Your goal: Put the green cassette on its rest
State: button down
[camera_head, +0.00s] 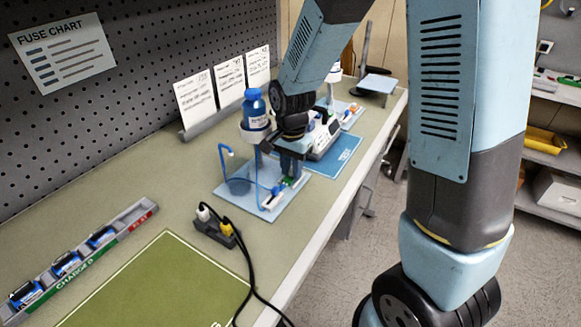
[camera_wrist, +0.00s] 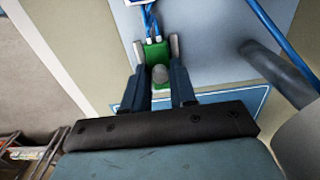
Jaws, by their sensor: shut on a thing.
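The green cassette (camera_wrist: 154,52) is between the fingertips of my gripper (camera_wrist: 158,47) in the wrist view. A grey round knob shows on it, and two blue tubes with white ends join its far edge. In the head view my gripper (camera_head: 289,172) points down over the right part of a light blue board (camera_head: 235,201), and a little of the green cassette (camera_head: 289,182) shows below it. The cassette's underside is hidden, so I cannot tell whether it touches anything. A small white and grey fitting (camera_head: 270,201) is on the board. I cannot make out the rest for certain.
A blue bottle (camera_head: 255,106) stands in a holder behind my gripper. A blue tube (camera_head: 223,160) bends up at the board's left. A socket block (camera_head: 214,231) with plugs and black cables is in front. A pump (camera_head: 325,138) stands behind. The green mat (camera_head: 160,285) is bare.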

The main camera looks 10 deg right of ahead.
jog(key=shift+c, duration=2.2)
grip_release()
jog(key=shift+r, duration=3.5)
jog(key=s+d+r+n+t, duration=0.5)
jog(key=s+d+r+n, duration=0.2)
jog(key=s+d+r, duration=0.9)
jog(key=shift+s+r+n+t, duration=0.3)
jog(key=shift+s+r, duration=0.25)
jog(key=shift+r, duration=0.25)
